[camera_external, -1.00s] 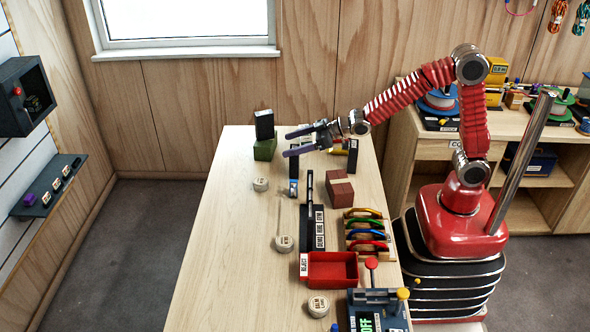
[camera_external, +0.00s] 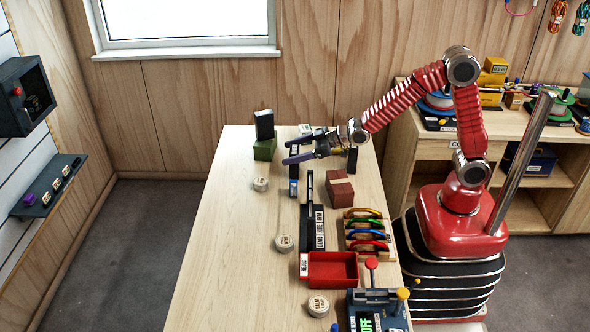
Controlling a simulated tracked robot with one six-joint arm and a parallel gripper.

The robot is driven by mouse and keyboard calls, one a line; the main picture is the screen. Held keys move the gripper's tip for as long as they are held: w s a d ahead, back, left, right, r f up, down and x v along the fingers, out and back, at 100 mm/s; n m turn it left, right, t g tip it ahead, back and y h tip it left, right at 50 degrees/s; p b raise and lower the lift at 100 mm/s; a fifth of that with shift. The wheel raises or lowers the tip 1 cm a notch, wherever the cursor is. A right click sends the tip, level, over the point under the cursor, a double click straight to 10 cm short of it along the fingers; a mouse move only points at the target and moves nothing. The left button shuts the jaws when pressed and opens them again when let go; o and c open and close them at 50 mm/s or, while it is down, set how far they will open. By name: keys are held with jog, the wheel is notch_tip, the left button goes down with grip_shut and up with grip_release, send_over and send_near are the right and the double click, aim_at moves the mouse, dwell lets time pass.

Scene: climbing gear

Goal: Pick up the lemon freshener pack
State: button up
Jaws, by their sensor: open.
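I cannot make out the lemon freshener pack for certain; my gripper and wrist cover part of the table's far end, where a bit of yellow showed earlier. My gripper (camera_external: 289,151) is low over that far end, its two purple-grey fingers apart and pointing left. No object shows held between them. The fingers are just right of a green block (camera_external: 265,148) with a dark block (camera_external: 264,125) on top. A small pale item (camera_external: 305,129) sits just beyond the upper finger.
Red-brown blocks (camera_external: 340,189), a black labelled rack (camera_external: 307,225), a holder with coloured carabiners (camera_external: 366,230) and a red reject tray (camera_external: 333,268) line the table's right side. The table's left part (camera_external: 225,225) is clear.

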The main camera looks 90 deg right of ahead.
jog(key=shift+f, duration=0.55)
jog(key=f, duration=0.1)
jog(key=w+f, duration=0.1)
jog(key=f, duration=0.1)
jog(key=shift+w, duration=0.2)
jog(key=shift+w+f, duration=0.3)
jog(key=shift+w, duration=0.25)
jog(key=shift+f, duration=0.15)
